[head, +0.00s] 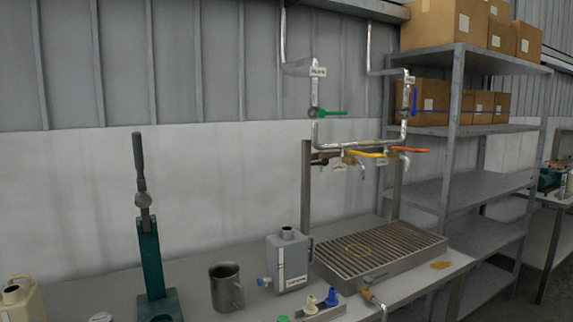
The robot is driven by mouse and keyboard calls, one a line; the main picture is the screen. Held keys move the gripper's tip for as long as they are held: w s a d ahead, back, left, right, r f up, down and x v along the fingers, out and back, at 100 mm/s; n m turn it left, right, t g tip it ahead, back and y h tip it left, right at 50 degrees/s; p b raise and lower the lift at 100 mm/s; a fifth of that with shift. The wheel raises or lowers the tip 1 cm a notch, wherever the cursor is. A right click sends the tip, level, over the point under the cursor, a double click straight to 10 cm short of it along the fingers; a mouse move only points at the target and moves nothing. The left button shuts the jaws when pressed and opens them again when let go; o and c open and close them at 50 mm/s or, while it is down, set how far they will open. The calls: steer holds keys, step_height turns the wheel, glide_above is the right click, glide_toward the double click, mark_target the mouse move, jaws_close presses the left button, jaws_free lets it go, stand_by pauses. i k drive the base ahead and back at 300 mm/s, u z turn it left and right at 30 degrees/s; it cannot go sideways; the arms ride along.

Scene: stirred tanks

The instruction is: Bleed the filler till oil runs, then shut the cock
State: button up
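Two metal pipes come down the wall to a low manifold (355,144) on posts. The left pipe has a green lever (333,113) lying crosswise; the right pipe has a blue lever (414,101) in line with it. Along the manifold are a yellow lever (365,154), an orange lever (410,151) and a dark one (322,161), with small tags too small to read. Below is a slatted drip tray (425,256) with a yellowish ring (358,250) on its slats. I see no oil stream from the spouts. My gripper is out of view.
On the bench stand a grey can (289,262), a metal mug (226,288), a green lever stand (151,258) and a beige jug (20,300). Small blue and cream fittings (331,297) lie at the front. A yellowish patch (441,265) marks the bench. A shelf rack (480,130) stands right.

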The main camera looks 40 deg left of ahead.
mark_target(318, 163)
steer(key=u, duration=1.6)
